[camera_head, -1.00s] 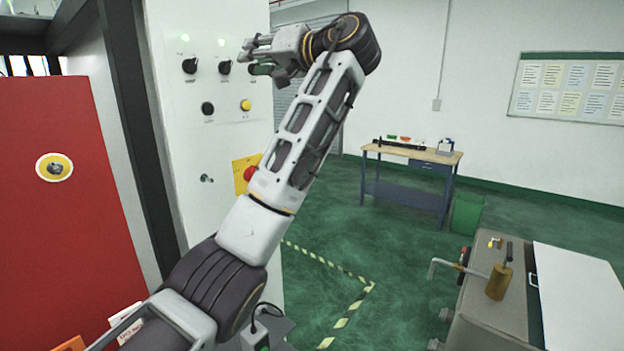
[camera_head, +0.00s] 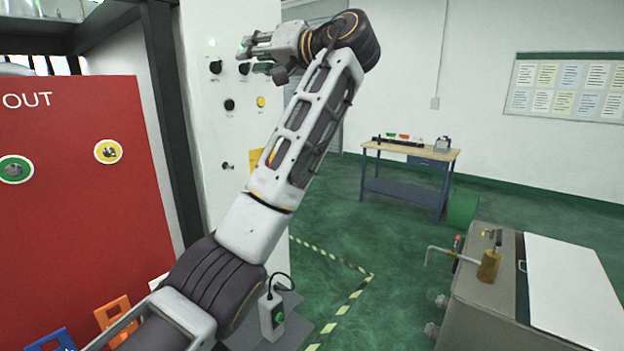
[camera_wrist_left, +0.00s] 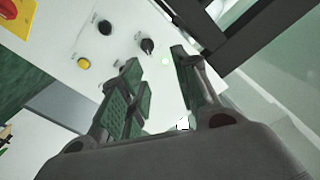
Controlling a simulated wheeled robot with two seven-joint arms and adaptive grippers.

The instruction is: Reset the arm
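My left arm rises across the middle of the head view, bent at the top. Its gripper (camera_head: 252,54) points left, in front of a white control panel (camera_head: 224,135). In the left wrist view the two finger pads of the left gripper (camera_wrist_left: 157,65) stand apart with nothing between them, so it is open and empty. The panel's black knobs (camera_wrist_left: 147,46) and yellow button (camera_wrist_left: 84,63) show beyond the fingers. Whether the gripper touches the panel cannot be told for certain, but a gap seems to show. My right gripper is out of view.
A red board (camera_head: 75,200) with round badges stands at left, beside a dark post (camera_head: 172,130). A grey machine (camera_head: 480,305) is at right, a workbench (camera_head: 405,149) behind.

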